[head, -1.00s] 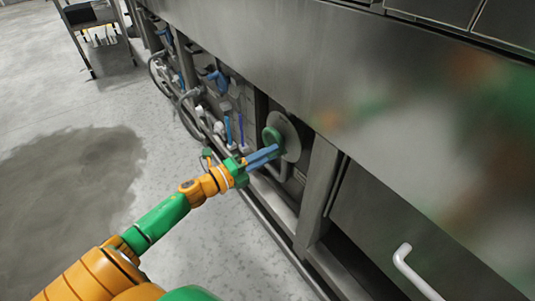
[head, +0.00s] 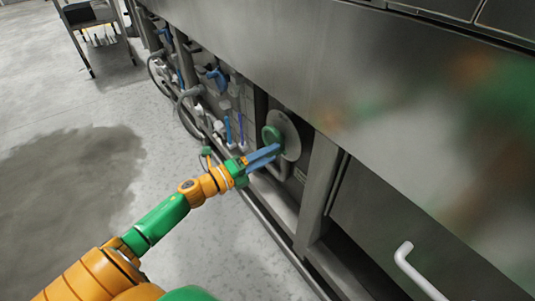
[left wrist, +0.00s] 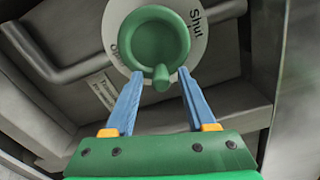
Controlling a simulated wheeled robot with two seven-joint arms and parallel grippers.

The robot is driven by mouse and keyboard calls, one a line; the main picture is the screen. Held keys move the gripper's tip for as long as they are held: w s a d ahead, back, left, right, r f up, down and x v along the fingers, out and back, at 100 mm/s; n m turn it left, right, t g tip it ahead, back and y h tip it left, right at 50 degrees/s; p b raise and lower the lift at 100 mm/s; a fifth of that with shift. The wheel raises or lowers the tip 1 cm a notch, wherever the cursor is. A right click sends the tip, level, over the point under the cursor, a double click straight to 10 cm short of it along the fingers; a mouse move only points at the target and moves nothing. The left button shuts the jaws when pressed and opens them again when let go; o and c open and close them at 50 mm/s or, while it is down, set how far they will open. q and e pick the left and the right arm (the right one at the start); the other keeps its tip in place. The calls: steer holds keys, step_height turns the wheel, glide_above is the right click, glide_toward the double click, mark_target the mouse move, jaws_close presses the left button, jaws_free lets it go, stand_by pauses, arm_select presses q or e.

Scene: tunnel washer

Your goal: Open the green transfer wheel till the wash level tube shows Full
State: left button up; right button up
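The green transfer wheel (head: 271,134) is on a round pale plate (head: 289,140) in the machine's recessed side. In the left wrist view the wheel (left wrist: 176,46) has a short knob (left wrist: 161,78) at its lower edge, and the plate reads "Shut" at upper right with a partly hidden word at left. My left gripper (head: 277,149) has its blue fingers pointing at the wheel's lower part. In the left wrist view the fingers (left wrist: 160,73) are apart, one each side of the knob, with gaps visible. I cannot tell which tube is the wash level tube. My right gripper is not in view.
Pipes, blue valve handles (head: 217,76) and thin coloured tubes (head: 228,130) line the recess beyond the wheel. A steel post (head: 316,190) stands right of it. A white handle (head: 416,272) is on the near panel. The floor at left is clear, with a dark patch (head: 70,180).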

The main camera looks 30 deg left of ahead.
arm_select(q)
steer(key=p+v, duration=0.1)
steer(key=v, duration=0.6)
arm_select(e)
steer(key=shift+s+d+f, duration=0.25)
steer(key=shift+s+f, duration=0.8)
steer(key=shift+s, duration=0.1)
arm_select(q)
steer(key=shift+s, duration=0.1)
